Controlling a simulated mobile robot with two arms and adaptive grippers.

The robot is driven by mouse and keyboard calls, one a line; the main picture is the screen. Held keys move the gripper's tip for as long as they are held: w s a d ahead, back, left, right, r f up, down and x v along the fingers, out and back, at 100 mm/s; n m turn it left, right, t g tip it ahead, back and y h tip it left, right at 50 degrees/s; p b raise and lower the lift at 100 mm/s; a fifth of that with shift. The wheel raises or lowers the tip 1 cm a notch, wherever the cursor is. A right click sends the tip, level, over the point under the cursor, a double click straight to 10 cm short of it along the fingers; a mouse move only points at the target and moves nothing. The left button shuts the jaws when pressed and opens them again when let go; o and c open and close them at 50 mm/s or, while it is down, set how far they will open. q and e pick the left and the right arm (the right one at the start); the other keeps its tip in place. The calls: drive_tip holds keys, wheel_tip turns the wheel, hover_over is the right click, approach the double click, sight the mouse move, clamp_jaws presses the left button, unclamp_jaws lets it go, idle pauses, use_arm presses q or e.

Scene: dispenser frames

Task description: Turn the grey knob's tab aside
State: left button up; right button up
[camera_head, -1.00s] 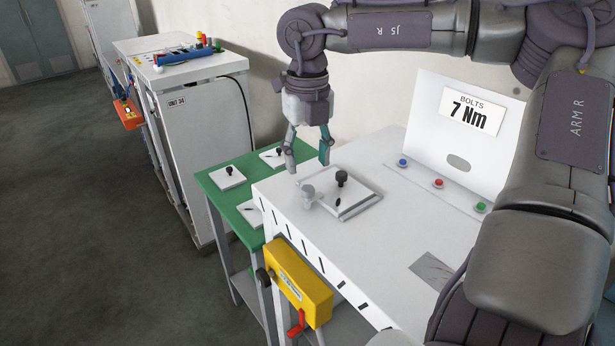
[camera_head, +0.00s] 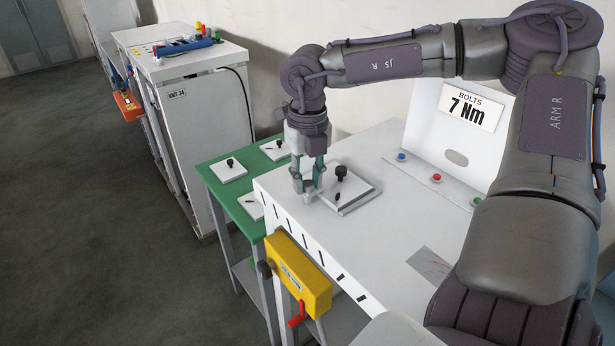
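The grey knob (camera_head: 309,197) stands at the left edge of a white plate (camera_head: 362,198) on the white bench top. It is mostly hidden by the fingers of my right gripper (camera_head: 307,188), and its tab cannot be made out. The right gripper points down, with its fingertips low around the knob, one on each side. Whether the fingers press on the knob cannot be told. My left gripper is not in view.
A black knob (camera_head: 341,173) rises from the white plate close to the right of my fingers. A yellow box (camera_head: 298,275) with a red handle hangs on the bench front. A green table (camera_head: 236,212) holds several white plates at the left.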

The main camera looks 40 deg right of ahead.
clamp_jaws()
drive_tip(key=shift+f+n+b, duration=0.1)
drive_tip(key=shift+n+b, duration=0.2)
drive_tip(key=shift+b, duration=0.2)
drive_tip(key=n+b, duration=0.3)
drive_tip(key=b, duration=0.1)
drive_tip(key=shift+f+n, duration=0.1)
drive_tip(key=shift+n, duration=0.2)
drive_tip(key=n+b, duration=0.2)
drive_tip(key=shift+n, duration=0.4)
drive_tip(key=n+b, duration=0.1)
drive_tip(key=n, duration=0.1)
drive_tip(key=shift+n, duration=0.3)
drive_tip(key=n, duration=0.2)
drive_tip(key=shift+r+n+b, duration=0.2)
drive_tip(key=shift+n+b, duration=0.2)
drive_tip(key=n, duration=0.5)
drive_tip(key=shift+n, duration=0.3)
